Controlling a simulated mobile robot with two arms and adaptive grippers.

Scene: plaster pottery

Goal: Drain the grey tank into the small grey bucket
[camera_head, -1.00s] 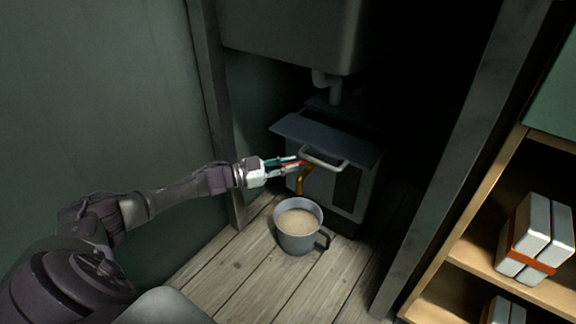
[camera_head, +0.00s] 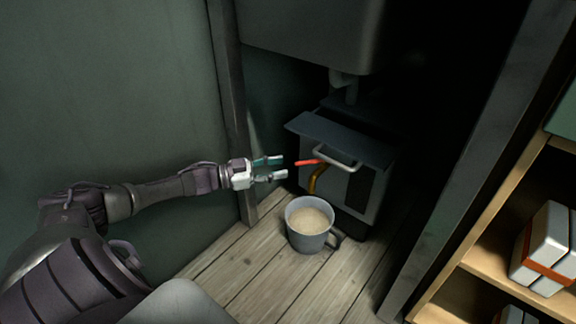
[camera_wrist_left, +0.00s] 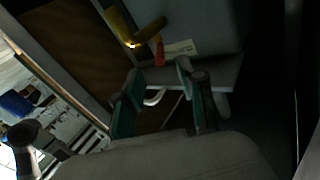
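The grey tank (camera_head: 335,193) stands under the sink, with a dark lid and a pale handle on its front. A brass tap (camera_head: 313,183) with a red lever (camera_head: 308,162) comes out of its front; the tap (camera_wrist_left: 122,27) and lever (camera_wrist_left: 158,51) also show in the left wrist view. The small grey bucket (camera_head: 309,241) stands upright on the floor below the tap, holding beige liquid. I see no clear stream. My left gripper (camera_head: 284,167) is open and empty, just left of the lever and apart from it. My right gripper is not in view.
A sink basin (camera_head: 305,35) hangs above the tank with a drain pipe (camera_head: 350,85). A dark post (camera_head: 455,190) and a wooden shelf with white boxes (camera_head: 545,245) stand to the right. A green wall (camera_head: 100,90) is at the left. The plank floor (camera_head: 265,270) before the bucket is clear.

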